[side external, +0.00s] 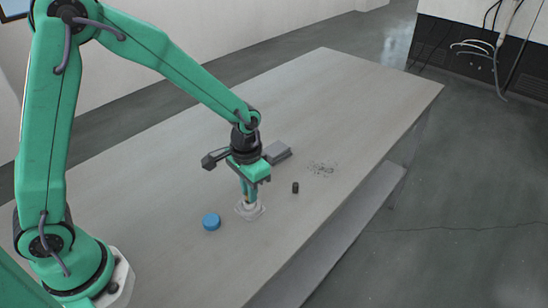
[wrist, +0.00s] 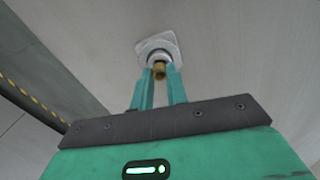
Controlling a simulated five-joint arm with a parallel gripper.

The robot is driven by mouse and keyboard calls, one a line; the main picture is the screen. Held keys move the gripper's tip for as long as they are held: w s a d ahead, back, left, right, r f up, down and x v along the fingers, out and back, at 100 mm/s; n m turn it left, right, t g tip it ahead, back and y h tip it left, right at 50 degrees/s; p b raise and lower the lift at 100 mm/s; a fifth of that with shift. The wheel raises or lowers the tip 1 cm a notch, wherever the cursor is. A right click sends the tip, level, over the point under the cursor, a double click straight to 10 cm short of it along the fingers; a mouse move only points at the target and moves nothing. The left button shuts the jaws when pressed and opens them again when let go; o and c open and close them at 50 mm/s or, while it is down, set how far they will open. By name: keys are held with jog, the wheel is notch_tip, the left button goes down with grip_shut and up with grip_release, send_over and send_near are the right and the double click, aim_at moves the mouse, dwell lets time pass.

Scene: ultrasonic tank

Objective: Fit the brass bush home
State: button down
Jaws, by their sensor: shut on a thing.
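The brass bush (wrist: 159,72) shows in the wrist view as a small gold cylinder between my fingertips. My gripper (wrist: 160,80) is shut on it; in the side view my gripper (side external: 249,200) points down over the pale fitting. That fitting (wrist: 147,47) has a squarish base and a round raised collar, and it also shows on the table in the side view (side external: 242,212). The bush's far end is at the collar; I cannot tell how deep it sits in it. In the side view the bush is hidden by my fingers.
A blue round cap (side external: 211,222) lies left of the fitting on the grey table (side external: 370,110). A dark grey block (side external: 277,152) lies behind my gripper. A small black cylinder (side external: 295,188) stands to the right, near dark specks (side external: 321,168). The table's far right is clear.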

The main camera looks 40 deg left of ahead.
jog(key=shift+f, duration=0.55)
dwell(1.5)
jog(key=c, duration=1.3)
grip_release()
jog(key=shift+f, duration=0.1)
jog(key=shift+s, duration=0.1)
jog(key=shift+w+r, duration=0.2)
jog(key=shift+r, duration=3.9)
jog(key=shift+s+a+r, duration=0.2)
jog(key=shift+r, duration=0.3)
jog(key=s+a+r+n+t, duration=0.1)
jog(key=s+a+r+t, duration=0.1)
jog(key=s+a+r, duration=0.2)
jog(key=s+a+r+n+t, duration=0.1)
jog(key=s+a+r+t, duration=0.2)
jog(key=s+r, duration=0.5)
jog(key=s+a, duration=0.1)
jog(key=s, duration=0.2)
jog(key=shift+s+a+t, duration=0.15)
jog(key=shift+s+t, duration=0.15)
jog(key=shift+s, duration=0.05)
